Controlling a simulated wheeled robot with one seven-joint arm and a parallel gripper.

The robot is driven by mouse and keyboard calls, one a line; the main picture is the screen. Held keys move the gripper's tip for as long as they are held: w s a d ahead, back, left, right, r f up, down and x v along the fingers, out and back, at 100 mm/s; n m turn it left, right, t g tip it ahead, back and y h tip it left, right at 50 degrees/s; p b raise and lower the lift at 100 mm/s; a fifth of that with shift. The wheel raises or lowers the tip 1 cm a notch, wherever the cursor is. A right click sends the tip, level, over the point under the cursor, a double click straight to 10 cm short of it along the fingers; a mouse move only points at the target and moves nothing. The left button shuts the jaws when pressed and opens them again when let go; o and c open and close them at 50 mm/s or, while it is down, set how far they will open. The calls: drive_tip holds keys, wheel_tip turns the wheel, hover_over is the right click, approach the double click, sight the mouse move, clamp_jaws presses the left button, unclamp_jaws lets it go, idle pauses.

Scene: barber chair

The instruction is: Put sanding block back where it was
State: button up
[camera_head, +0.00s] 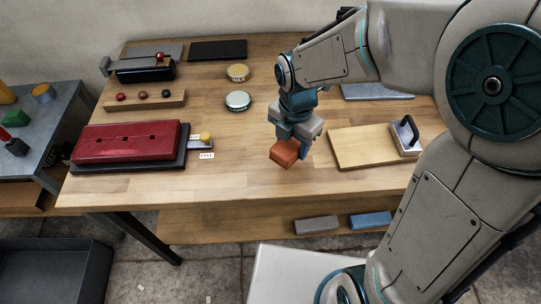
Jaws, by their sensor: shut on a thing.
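My gripper (294,143) is over the middle right of the wooden workbench (240,178), pointing down. It is shut on an orange-red block (284,154), which looks like the sanding block. The block is tilted and appears to be above the bench top, though the height is hard to judge. Part of the block is hidden by the fingers. A grey block (316,224) and a blue block (371,220) of similar shape lie side by side on the lower shelf (240,226).
A pale board (360,148) with a black-handled tool (405,136) lies right of my gripper. A red box (125,141) is at the left. Two round tins, yellow (237,72) and green (238,101), stand behind. The bench's front middle is clear.

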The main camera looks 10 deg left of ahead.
hover_over(271, 165)
wheel_tip(271, 165, down, 3)
drive_tip(key=shift+f, duration=2)
drive_tip(key=shift+f, duration=0.1)
drive_tip(key=shift+f, duration=0.15)
drive_tip(key=o, duration=0.9)
drive_tip(key=shift+o, duration=0.2)
wheel_tip(271, 165, up, 12)
drive_tip(key=shift+r+p, duration=0.25)
drive_tip(key=shift+p, duration=0.1)
